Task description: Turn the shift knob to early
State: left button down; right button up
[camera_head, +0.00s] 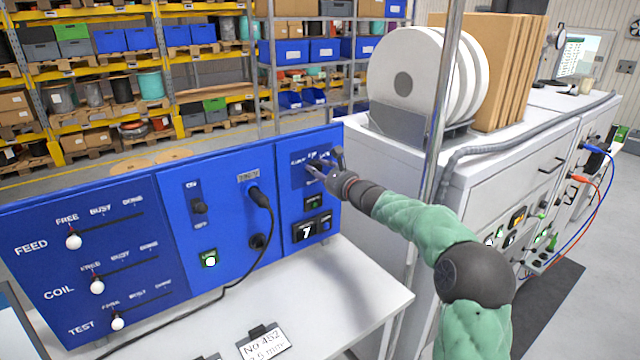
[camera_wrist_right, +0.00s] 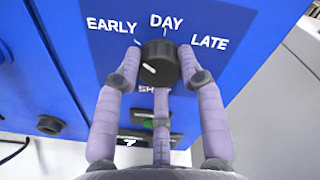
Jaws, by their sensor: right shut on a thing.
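The shift knob (camera_wrist_right: 160,62) is a black round knob on the blue panel (camera_wrist_right: 245,75), with EARLY at its upper left, DAY above and LATE at its upper right. A short white mark shows on the left part of its face, below the EARLY tick; exactly which label it indicates is unclear. My right gripper (camera_wrist_right: 160,78) has its fingers closed around the knob, one on each side and one below. In the head view my right gripper (camera_head: 325,171) reaches the panel's upper right and mostly hides the knob. My left gripper is not in view.
The blue console (camera_head: 175,225) also carries white-ball sliders (camera_head: 74,241), an on/off switch (camera_head: 199,206) and a plugged black cable (camera_head: 262,200). A metal post (camera_head: 440,110) stands close behind my right arm. White reels (camera_head: 405,80) stand on the cabinet at right.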

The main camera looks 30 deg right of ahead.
jog(key=shift+r+n+b, duration=0.5)
jog(key=shift+n+b, duration=0.3)
jog(key=shift+b, duration=0.25)
jog(key=o, duration=1.1)
jog(key=shift+o, duration=0.2)
jog(key=shift+a, duration=0.15)
jog(key=shift+f, duration=0.15)
jog(key=shift+f, duration=0.15)
